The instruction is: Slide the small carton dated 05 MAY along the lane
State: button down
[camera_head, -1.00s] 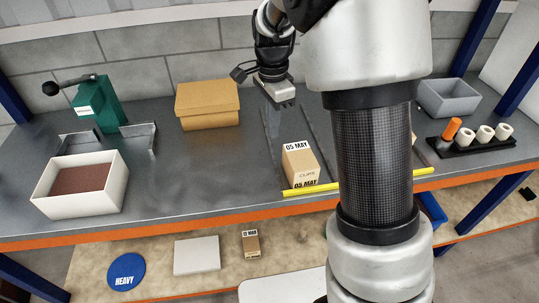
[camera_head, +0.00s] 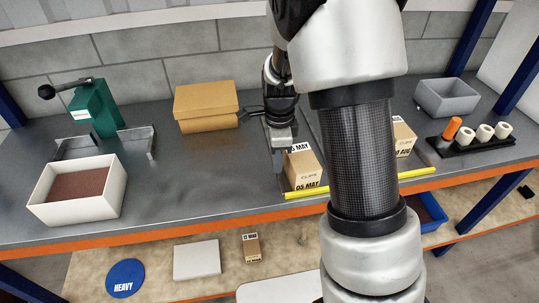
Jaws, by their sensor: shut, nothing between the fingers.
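The small carton dated 05 MAY (camera_head: 306,174) stands upright on the grey bench at the front of a lane between thin dark rails, just behind the yellow strip (camera_head: 305,193). My gripper (camera_head: 278,166) is shut and empty, pointing down at the carton's left rear side. It hides part of the carton's top label. I cannot tell whether the fingers touch the carton. My arm hides much of the lane area to the right. Another carton (camera_head: 403,138), with a label ending in AUG, shows partly behind my arm.
A brown cardboard box (camera_head: 206,104) stands behind to the left. A green press (camera_head: 97,108) and a white tray of brown material (camera_head: 78,190) are at the left. A grey bin (camera_head: 446,96) and a black rack with rolls (camera_head: 470,138) are at the right. The bench's middle left is clear.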

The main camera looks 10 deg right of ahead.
aim_at(291, 159)
jog(key=shift+s+d, duration=0.1)
jog(key=shift+d, duration=0.7)
jog(key=shift+d, duration=0.1)
jog(key=shift+s+d, duration=0.1)
jog(key=shift+d, duration=1)
jog(key=shift+a, duration=0.1)
jog(key=shift+a, duration=0.1)
